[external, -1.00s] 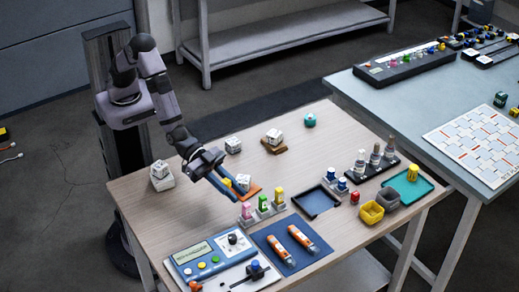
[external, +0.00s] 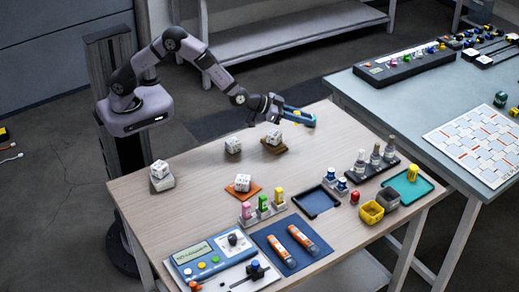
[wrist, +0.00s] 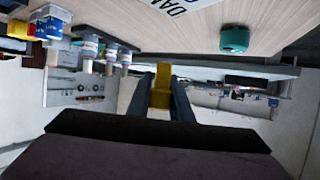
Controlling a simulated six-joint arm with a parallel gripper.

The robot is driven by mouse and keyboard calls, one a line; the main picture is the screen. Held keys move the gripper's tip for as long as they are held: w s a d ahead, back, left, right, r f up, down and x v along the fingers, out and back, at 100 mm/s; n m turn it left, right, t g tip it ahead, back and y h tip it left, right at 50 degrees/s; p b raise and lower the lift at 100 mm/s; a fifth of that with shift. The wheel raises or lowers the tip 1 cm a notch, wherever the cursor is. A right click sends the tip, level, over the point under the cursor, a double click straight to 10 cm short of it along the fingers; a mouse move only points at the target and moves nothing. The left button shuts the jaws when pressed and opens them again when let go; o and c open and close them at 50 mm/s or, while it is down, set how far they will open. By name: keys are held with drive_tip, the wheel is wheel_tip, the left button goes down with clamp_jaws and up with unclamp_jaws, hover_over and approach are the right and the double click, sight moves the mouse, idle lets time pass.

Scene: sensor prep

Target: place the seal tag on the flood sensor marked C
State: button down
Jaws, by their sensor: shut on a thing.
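My gripper (external: 304,117) is shut on a small yellow piece, which I take to be the seal tag (wrist: 161,88). The tag shows between the two dark fingers in the wrist view. My gripper is over the far edge of the table. The white, cube-like flood sensors stand apart on the table: one on a pale block (external: 160,169), one without a clear base (external: 233,145), one on a brown block (external: 273,137) and one on an orange mat (external: 242,183). Their markings are too small to read, so I cannot tell which is C.
A teal round item (wrist: 233,40) lies near my gripper in the wrist view. A rack of coloured pieces (external: 263,208), a dark blue tray (external: 316,201), a yellow bin (external: 371,212) and a control panel (external: 210,256) fill the table's front. The middle left is clear.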

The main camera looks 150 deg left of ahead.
drive_tip(key=s+a+r+g, duration=0.1)
drive_tip(key=s+a+r, duration=0.1)
drive_tip(key=s+a, duration=0.2)
drive_tip(key=s+a+r+n, duration=0.1)
drive_tip(key=s+a+r, duration=0.1)
drive_tip(key=a, duration=0.7)
drive_tip(key=shift+s+r+n+g+y+b, duration=0.3)
drive_tip(key=shift+s+r+g+y+b, duration=0.15)
drive_tip(key=shift+s, duration=0.4)
drive_tip(key=shift+f+b, duration=1.35)
drive_tip(key=shift+f, duration=3.7)
drive_tip(key=shift+f, duration=0.1)
